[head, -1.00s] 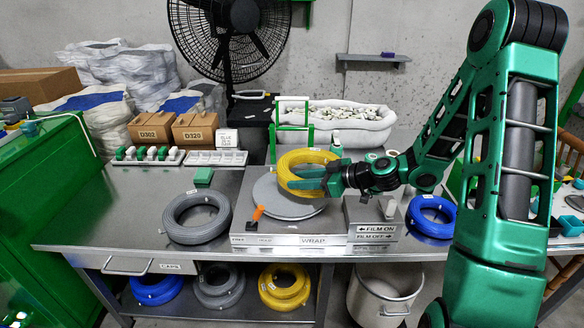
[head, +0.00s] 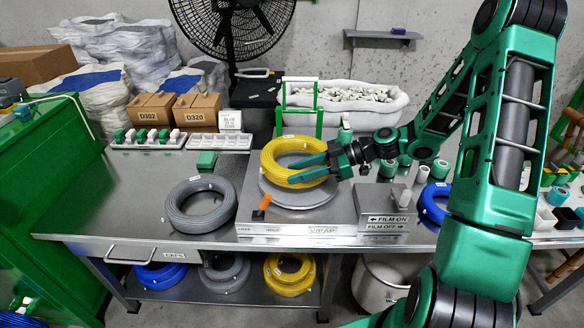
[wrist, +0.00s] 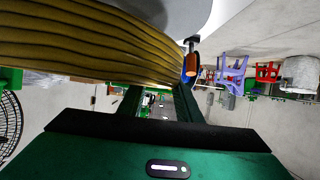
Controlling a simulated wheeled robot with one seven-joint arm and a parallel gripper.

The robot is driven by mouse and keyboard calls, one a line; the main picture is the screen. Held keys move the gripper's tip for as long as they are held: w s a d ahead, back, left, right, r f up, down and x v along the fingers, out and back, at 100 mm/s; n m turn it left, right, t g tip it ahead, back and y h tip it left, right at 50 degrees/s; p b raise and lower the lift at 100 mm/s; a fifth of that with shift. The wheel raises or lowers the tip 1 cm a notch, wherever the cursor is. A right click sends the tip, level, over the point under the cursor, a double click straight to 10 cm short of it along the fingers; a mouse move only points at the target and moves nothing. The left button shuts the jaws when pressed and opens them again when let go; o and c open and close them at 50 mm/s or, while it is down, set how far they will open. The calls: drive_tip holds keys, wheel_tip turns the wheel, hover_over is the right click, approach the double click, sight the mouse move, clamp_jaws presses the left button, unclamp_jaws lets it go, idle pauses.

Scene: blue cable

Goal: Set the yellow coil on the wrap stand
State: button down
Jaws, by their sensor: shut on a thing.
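The yellow coil (head: 292,146) is over the round grey plate of the wrap stand (head: 285,196), toward its back. My gripper (head: 318,168) comes from the right and is shut on the coil's right front side. The coil looks nearly flat, and I cannot tell whether its underside touches the plate. In the wrist view the coil (wrist: 95,40) fills the upper left, with the fingers (wrist: 155,102) below it and the grey plate (wrist: 180,15) beyond.
An orange-handled tool (head: 262,207) stands at the plate's left front edge. A grey coil (head: 200,203) lies left of the stand, and a blue coil (head: 432,203) lies right of it. The FILM ON/OFF box (head: 385,212) is close on the right. A green frame (head: 299,110) rises behind.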

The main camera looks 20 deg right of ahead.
sight(302, 183)
drive_tip(key=shift+f, duration=1.75)
drive_tip(key=shift+s+d+r, duration=0.15)
drive_tip(key=shift+s+d, duration=0.1)
drive_tip(key=shift+s, duration=0.05)
drive_tip(key=shift+f, duration=0.25)
idle(0.4)
drive_tip(key=c, duration=1)
unclamp_jaws()
drive_tip(key=shift+c, duration=0.2)
drive_tip(key=shift+f, duration=0.1)
